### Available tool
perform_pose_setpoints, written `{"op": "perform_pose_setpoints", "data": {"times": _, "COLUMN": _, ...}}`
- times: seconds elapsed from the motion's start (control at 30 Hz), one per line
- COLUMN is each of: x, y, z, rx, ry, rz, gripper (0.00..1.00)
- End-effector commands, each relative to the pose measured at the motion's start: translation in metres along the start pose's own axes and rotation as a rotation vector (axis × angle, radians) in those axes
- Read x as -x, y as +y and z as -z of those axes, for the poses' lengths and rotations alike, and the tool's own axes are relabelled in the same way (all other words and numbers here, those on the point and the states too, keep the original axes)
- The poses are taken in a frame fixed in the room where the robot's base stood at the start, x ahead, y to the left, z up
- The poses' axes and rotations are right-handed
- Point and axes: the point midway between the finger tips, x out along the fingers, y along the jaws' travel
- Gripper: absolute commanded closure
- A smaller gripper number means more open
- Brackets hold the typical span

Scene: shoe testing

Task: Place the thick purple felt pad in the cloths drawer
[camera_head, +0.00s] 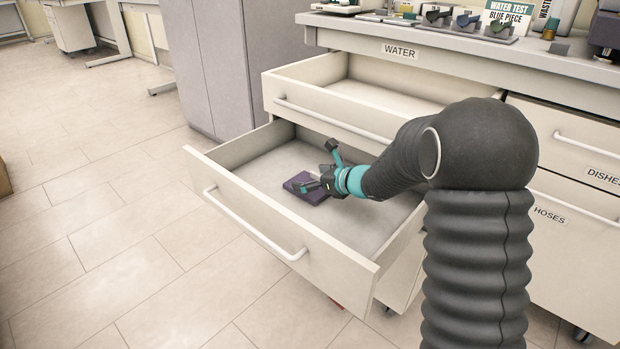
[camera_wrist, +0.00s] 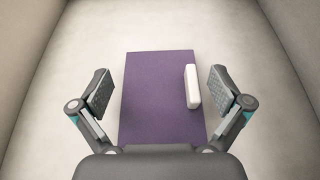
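The purple felt pad (camera_head: 311,198) lies flat on the floor of the lower open drawer (camera_head: 375,225); no label shows on that drawer's visible faces. In the wrist view the pad (camera_wrist: 152,110) is a purple rectangle with a small white block (camera_wrist: 193,87) on its right part. I cannot tell whether the block is fixed to it. My gripper (camera_head: 318,168) is inside the drawer just over the pad. Its two fingers stand wide open, one on each side of the pad, in the wrist view (camera_wrist: 160,90). Nothing is held between them.
An upper drawer (camera_head: 385,98) is also open, set further back above the lower one. Closed drawers marked DISHES (camera_head: 603,177) and HOSES (camera_head: 549,215) are at the right. Grey cabinets (camera_head: 210,65) stand behind. The floor at left is clear.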

Motion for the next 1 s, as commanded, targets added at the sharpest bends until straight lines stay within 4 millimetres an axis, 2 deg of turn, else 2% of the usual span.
{"op": "perform_pose_setpoints", "data": {"times": 0.23, "x": 0.001, "y": 0.0, "z": -0.003, "rx": -0.001, "ry": 0.0, "rz": 0.0, "gripper": 0.0}}
{"op": "perform_pose_setpoints", "data": {"times": 0.43, "x": 0.007, "y": 0.0, "z": -0.018, "rx": -0.001, "ry": 0.001, "rz": -0.001, "gripper": 0.0}}
{"op": "perform_pose_setpoints", "data": {"times": 0.5, "x": 0.022, "y": -0.001, "z": -0.012, "rx": 0.0, "ry": -0.002, "rz": 0.003, "gripper": 0.0}}
{"op": "perform_pose_setpoints", "data": {"times": 0.8, "x": 0.085, "y": -0.001, "z": -0.011, "rx": 0.0, "ry": -0.002, "rz": 0.003, "gripper": 0.0}}
{"op": "perform_pose_setpoints", "data": {"times": 1.0, "x": 0.113, "y": -0.001, "z": -0.011, "rx": -0.001, "ry": -0.001, "rz": 0.001, "gripper": 0.0}}
